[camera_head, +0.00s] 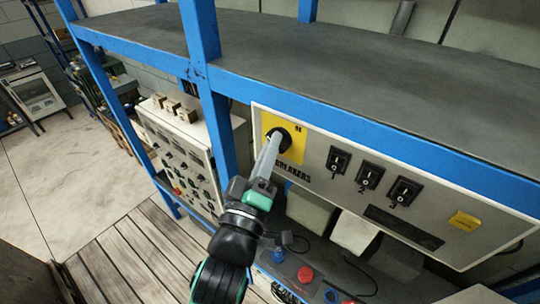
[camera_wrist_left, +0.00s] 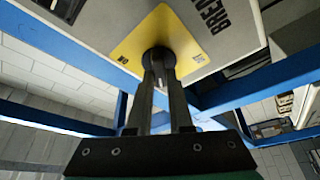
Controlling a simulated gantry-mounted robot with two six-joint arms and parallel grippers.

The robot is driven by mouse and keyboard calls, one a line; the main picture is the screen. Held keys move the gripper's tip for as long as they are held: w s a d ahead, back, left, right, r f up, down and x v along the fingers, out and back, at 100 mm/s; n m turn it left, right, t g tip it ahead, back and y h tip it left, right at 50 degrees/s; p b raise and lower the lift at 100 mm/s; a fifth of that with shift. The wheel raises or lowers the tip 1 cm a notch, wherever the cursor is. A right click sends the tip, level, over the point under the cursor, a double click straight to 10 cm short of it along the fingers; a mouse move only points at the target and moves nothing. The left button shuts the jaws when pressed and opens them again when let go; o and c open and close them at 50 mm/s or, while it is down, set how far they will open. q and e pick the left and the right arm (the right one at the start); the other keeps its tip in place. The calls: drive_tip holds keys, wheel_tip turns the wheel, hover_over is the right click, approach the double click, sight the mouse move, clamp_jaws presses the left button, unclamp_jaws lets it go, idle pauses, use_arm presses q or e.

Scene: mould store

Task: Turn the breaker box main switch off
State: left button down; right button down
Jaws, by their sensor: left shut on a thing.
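The breaker box (camera_head: 330,145) is a pale panel fixed in the blue shelf frame. Its main switch (camera_head: 290,133) is a black rotary knob on a yellow plate (camera_head: 295,152) at the panel's left end. My left gripper (camera_head: 273,143) reaches up to the knob and is shut on it, hiding part of it. In the left wrist view the two fingers (camera_wrist_left: 160,75) close on the dark knob (camera_wrist_left: 158,57) in front of the yellow plate (camera_wrist_left: 178,32). The knob's pointing direction is hidden by the fingers. My right gripper is not in view.
Numbered black breaker switches (camera_head: 370,176) sit right of the main switch. A blue shelf beam (camera_head: 350,125) runs just above the panel, and a blue post (camera_head: 215,120) stands to its left. Below are a red button (camera_head: 305,274) and loose cables. Another control panel (camera_head: 185,160) stands left.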

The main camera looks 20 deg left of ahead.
use_arm(q)
drive_tip(key=shift+r+n+g+y+p, duration=0.15)
drive_tip(key=shift+n+g+p, duration=0.3)
drive_tip(key=shift+n+p, duration=1)
drive_tip(key=shift+f+n+g+y+p, duration=0.1)
drive_tip(key=shift+n+g+p, duration=0.4)
drive_tip(key=shift+n+p, duration=0.9)
drive_tip(key=shift+r+n+g+y+p, duration=0.15)
drive_tip(key=shift+n+g+p, duration=0.3)
drive_tip(key=shift+n+p, duration=1)
drive_tip(key=shift+f+m+p, duration=0.15)
drive_tip(key=shift+m+p, duration=0.15)
drive_tip(key=c, duration=0.8)
unclamp_jaws()
